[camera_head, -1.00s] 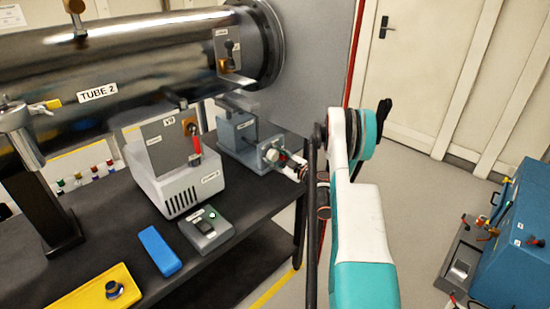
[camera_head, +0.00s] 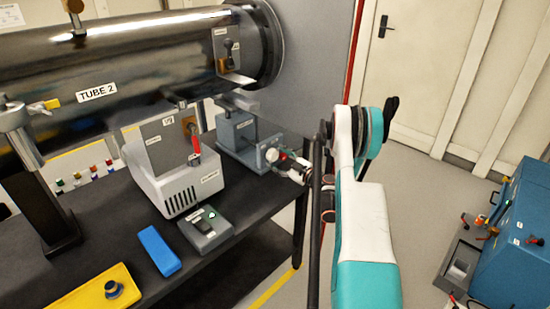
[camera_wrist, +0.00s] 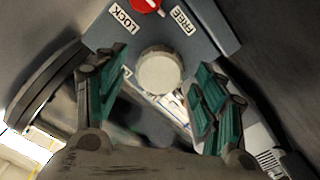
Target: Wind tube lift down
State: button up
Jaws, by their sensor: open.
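The tube lift (camera_head: 236,138) is a grey-blue block on the bench, under the right end of the dark tube marked TUBE 2 (camera_head: 97,94). Its round pale knob (camera_head: 271,155) faces my gripper (camera_head: 289,169). In the wrist view the knob (camera_wrist: 160,73) lies between the teal fingers of my gripper (camera_wrist: 160,82). The fingers are open, with a gap visible on both sides of the knob. A red lock knob (camera_wrist: 147,5) sits above it between the labels LOCK and FREE; its white mark points toward FREE. Its top is cut off.
A white-grey pump-like unit (camera_head: 179,187), a small switch box (camera_head: 207,230), a blue block (camera_head: 159,250) and a yellow plate (camera_head: 80,298) stand on the dark bench left of my arm. A blue cabinet (camera_head: 518,250) stands at right.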

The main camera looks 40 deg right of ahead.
jog(key=s, duration=0.9)
jog(key=shift+s+d, duration=0.15)
jog(key=shift+d, duration=0.15)
